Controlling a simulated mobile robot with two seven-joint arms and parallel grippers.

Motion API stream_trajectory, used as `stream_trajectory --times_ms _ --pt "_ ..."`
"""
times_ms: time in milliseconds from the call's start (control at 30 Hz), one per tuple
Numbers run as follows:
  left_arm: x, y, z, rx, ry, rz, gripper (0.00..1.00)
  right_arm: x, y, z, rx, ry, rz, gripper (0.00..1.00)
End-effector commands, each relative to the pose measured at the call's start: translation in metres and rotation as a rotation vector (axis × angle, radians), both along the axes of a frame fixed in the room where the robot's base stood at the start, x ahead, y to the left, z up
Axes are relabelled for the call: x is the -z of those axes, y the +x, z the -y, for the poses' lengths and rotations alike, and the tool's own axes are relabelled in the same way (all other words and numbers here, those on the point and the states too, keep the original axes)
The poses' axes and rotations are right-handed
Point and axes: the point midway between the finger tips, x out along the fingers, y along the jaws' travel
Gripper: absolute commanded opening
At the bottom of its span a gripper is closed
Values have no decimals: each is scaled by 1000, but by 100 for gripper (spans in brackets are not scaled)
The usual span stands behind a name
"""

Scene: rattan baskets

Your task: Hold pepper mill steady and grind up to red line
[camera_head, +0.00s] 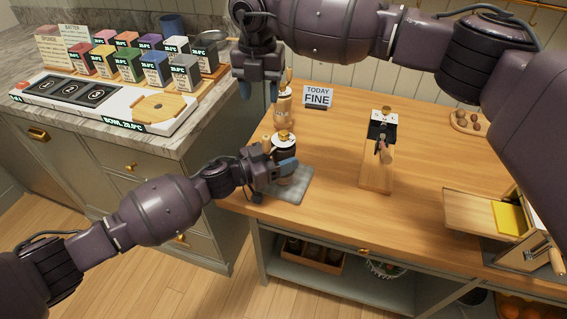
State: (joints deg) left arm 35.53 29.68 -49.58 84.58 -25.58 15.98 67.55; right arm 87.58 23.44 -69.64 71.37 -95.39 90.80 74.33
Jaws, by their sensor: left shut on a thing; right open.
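The pepper mill (284,140) stands upright on a grey square mat (292,188) near the left end of the wooden table. It has a dark body and a gold top. My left gripper (288,167) is shut around the mill's body from the left. My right gripper (262,92) is open, above and slightly left of the mill, pointing down, with nothing between its fingers. A red line cannot be made out at this size.
A wooden container (283,108) stands close behind the mill. A "TODAY FINE" sign (318,97) is at the back. A grinder-like device on a wooden board (376,176) stands to the right. Wooden table (335,150) between mill and board is clear.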

Motion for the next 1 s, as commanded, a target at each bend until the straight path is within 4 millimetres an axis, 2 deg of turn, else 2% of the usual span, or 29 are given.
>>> stream_trajectory --times_ms 167,500,700,1000 --pt "0 0 0 0 0 0 20 -14 0 -1 0 2 2 51" --pt "0 0 0 0 0 0 20 -77 0 0 0 1 3 51" --pt "0 0 0 0 0 0 20 -106 0 0 1 1 2 51" --pt "0 0 0 0 0 -1 20 -120 0 0 0 0 0 51"
